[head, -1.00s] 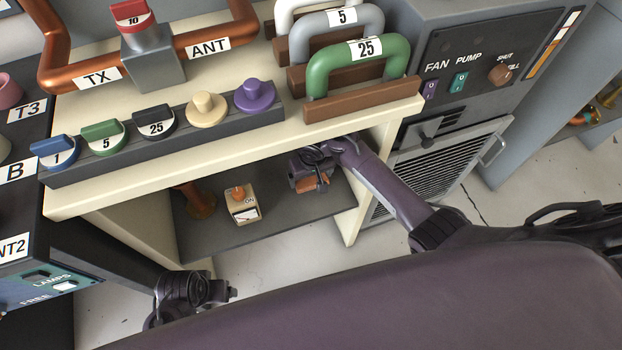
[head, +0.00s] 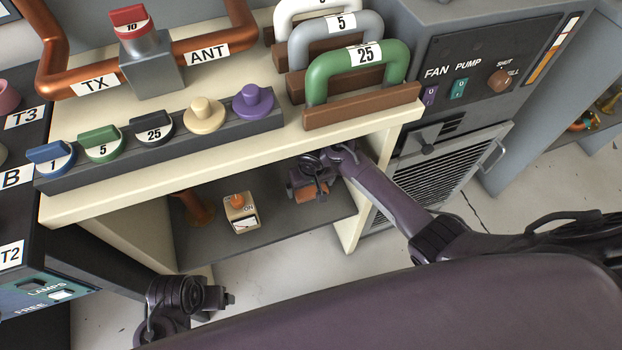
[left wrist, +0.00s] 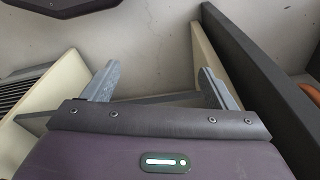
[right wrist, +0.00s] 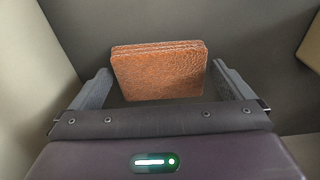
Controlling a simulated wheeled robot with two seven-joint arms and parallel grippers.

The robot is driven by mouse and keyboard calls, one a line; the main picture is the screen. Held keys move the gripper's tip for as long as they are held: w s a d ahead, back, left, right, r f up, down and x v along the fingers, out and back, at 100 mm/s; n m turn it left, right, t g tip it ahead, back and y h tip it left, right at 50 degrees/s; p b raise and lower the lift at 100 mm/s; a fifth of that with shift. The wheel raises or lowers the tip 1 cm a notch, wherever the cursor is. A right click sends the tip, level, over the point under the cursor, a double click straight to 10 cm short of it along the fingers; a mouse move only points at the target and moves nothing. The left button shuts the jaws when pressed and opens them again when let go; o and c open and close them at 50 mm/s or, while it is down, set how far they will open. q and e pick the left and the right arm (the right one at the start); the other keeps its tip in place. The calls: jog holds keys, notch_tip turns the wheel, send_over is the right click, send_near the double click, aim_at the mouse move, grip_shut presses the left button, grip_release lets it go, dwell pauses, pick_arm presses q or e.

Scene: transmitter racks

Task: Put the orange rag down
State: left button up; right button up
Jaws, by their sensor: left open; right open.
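The orange rag (right wrist: 160,72) is a folded, rough-textured square stack. It lies on the dark grey lower shelf (head: 270,228) under the cream bench, and part of it shows below my right gripper in the head view (head: 311,195). My right gripper (right wrist: 162,88) is open, with one finger on each side of the rag and a gap on both sides. In the head view my right gripper (head: 312,185) reaches under the bench top and hides much of the rag. My left gripper (left wrist: 158,82) is open and empty.
A small cream meter box (head: 241,211) with an orange knob stands on the shelf left of the rag. A copper-coloured post (head: 196,208) stands farther left. The cream bench top (head: 235,158) overhangs the shelf; its right leg (head: 352,228) is close to my right arm.

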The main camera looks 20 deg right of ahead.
aim_at(311, 190)
jog(key=r, duration=0.1)
jog(key=r+p, duration=0.1)
jog(key=r, duration=0.1)
jog(key=r+p, duration=0.1)
jog(key=r, duration=0.1)
jog(key=shift+s+r, duration=0.1)
jog(key=shift+s, duration=0.2)
pick_arm(q)
jog(key=s+a+f+p, duration=0.1)
jog(key=s+a+f, duration=0.1)
jog(key=f, duration=0.5)
jog(key=s+a+f+p, duration=0.1)
jog(key=s+f+p, duration=0.1)
jog(key=f, duration=0.6)
jog(key=shift+a+f+n+t, duration=0.3)
jog(key=shift+a+n, duration=0.05)
jog(key=shift+n, duration=0.05)
pick_arm(e)
notch_tip(311, 190, up, 7)
jog(key=shift+s, duration=0.4)
pick_arm(q)
jog(key=shift+s, duration=0.1)
